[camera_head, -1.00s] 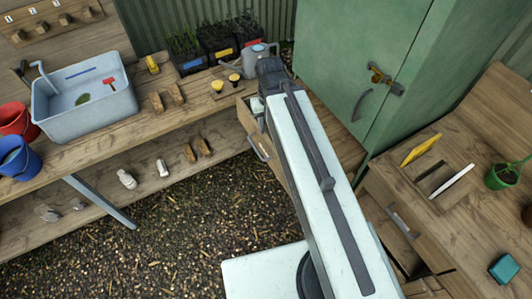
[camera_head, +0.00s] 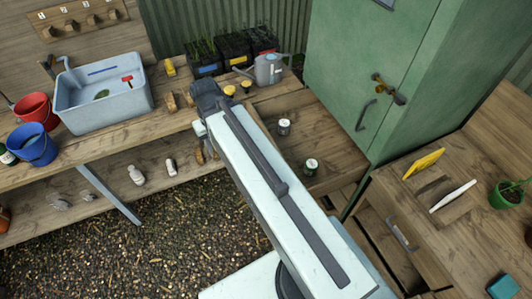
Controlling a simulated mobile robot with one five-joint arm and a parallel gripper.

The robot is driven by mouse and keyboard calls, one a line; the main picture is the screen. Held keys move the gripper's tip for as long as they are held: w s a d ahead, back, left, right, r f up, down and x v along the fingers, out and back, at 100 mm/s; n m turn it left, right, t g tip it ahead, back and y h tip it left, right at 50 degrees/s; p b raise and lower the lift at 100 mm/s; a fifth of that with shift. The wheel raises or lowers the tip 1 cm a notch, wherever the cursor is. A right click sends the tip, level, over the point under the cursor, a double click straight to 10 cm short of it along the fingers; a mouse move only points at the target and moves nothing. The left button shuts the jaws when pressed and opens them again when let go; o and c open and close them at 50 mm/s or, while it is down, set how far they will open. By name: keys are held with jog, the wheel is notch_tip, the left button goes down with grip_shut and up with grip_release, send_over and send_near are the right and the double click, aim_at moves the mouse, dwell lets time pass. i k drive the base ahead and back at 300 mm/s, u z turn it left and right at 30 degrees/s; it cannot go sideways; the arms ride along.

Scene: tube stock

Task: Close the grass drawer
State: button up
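I see no readable grass label, so I cannot tell which drawer is the grass one. My gripper (camera_head: 203,122) is at the arm's far end, over the left bench's front edge by the middle bench. Its fingers are mostly hidden, and I cannot tell whether they touch anything. Another drawer with a metal handle (camera_head: 402,235) is on the right bench.
The left bench holds a grey basin (camera_head: 105,92), plant trays (camera_head: 235,49) and a watering can (camera_head: 268,68). A green cabinet (camera_head: 400,75) stands behind the middle bench. The right bench holds a yellow piece (camera_head: 424,163) and a green pot (camera_head: 508,195). Gravel floor (camera_head: 180,235) lies open at lower left.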

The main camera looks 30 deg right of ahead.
aim_at(315, 133)
jog(key=u, duration=0.05)
jog(key=i, duration=0.95)
jog(key=z, duration=1.2)
